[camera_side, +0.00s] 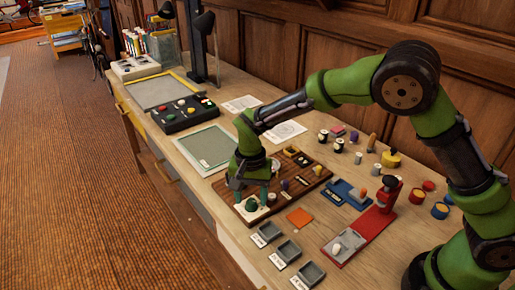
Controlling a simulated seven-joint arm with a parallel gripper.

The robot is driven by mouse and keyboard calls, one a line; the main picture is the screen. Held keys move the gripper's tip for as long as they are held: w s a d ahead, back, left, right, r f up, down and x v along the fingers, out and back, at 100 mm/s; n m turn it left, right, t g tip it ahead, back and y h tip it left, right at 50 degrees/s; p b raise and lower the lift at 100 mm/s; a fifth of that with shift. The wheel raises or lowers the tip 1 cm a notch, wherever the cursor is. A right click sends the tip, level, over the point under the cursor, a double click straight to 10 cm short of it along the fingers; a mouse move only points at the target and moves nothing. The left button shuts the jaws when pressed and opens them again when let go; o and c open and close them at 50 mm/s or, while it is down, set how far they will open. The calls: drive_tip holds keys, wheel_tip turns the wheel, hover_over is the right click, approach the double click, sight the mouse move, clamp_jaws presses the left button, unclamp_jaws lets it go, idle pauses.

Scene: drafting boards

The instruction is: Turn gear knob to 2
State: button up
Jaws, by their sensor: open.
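A dark green round knob (251,205) sits on a small white plate (246,218) at the near left corner of a brown wooden board (293,203). I take it to be the gear knob; its markings are too small to read. My gripper (251,200) points down right over it. Its fingers are open, one on each side of the knob, and I cannot tell whether they touch it. Part of the knob and plate is hidden by the fingers.
Three grey trays (285,250) line the near edge. Several small cylinders (339,145) stand behind.

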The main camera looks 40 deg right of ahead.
drive_tip(key=shift+f, duration=0.45)
drive_tip(key=shift+c, duration=0.2)
clamp_jaws()
drive_tip(key=shift+n, duration=0.3)
drive_tip(key=n, duration=0.4)
drive_tip(key=shift+r+n, duration=0.1)
drive_tip(key=shift+n, duration=1.9)
